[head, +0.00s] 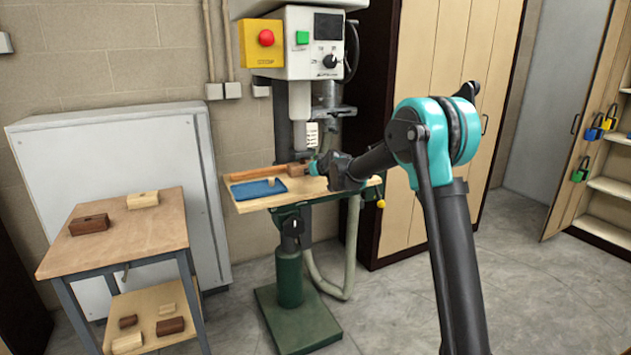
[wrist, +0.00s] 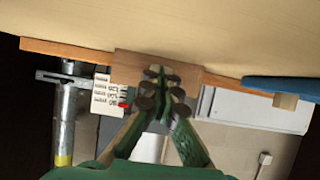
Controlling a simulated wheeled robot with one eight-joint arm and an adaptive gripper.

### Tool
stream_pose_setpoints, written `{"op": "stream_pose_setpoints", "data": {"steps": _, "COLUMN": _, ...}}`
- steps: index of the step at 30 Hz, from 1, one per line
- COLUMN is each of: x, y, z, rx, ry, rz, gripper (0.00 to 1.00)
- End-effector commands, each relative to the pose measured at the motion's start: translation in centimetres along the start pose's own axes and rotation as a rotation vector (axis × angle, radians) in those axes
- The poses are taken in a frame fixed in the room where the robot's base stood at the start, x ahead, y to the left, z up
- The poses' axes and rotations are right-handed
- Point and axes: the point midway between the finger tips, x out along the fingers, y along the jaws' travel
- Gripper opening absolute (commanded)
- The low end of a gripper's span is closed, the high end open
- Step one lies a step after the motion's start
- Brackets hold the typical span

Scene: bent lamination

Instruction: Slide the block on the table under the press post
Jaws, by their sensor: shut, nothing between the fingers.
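A brown wooden block (head: 295,170) sits on the pale wooden press table (head: 247,206), near an orange-brown wooden strip (head: 257,173). The block also shows in the wrist view (wrist: 129,65), with the strip (wrist: 70,48) running past it on both sides. My gripper (head: 314,168) is at the block's right side in the head view. In the wrist view its fingers (wrist: 161,76) are shut and empty, with the tips in front of the block; I cannot tell whether they touch it. The press post (head: 299,128) stands above the table's back part, with a white labelled piece (head: 312,134) on it.
A blue tray (head: 258,189) with a small light block (head: 271,181) lies on the press table, left of my gripper. A side table (head: 140,236) at the left holds a brown block (head: 90,224) and a light block (head: 143,200). Several more blocks lie on its shelf.

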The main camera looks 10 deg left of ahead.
Motion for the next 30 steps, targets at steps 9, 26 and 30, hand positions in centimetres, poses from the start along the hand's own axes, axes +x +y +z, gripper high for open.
{"op": "stream_pose_setpoints", "data": {"steps": 9, "x": -2.8, "y": 0.0, "z": 1.0, "rx": 0.0, "ry": 0.0, "rz": 0.0, "gripper": 0.0}}
{"op": "stream_pose_setpoints", "data": {"steps": 26, "x": -7.5, "y": 0.0, "z": 2.6, "rx": 0.001, "ry": 0.0, "rz": 0.0, "gripper": 0.0}}
{"op": "stream_pose_setpoints", "data": {"steps": 30, "x": -8.0, "y": 0.0, "z": 2.8, "rx": 0.0, "ry": 0.0, "rz": 0.0, "gripper": 0.0}}
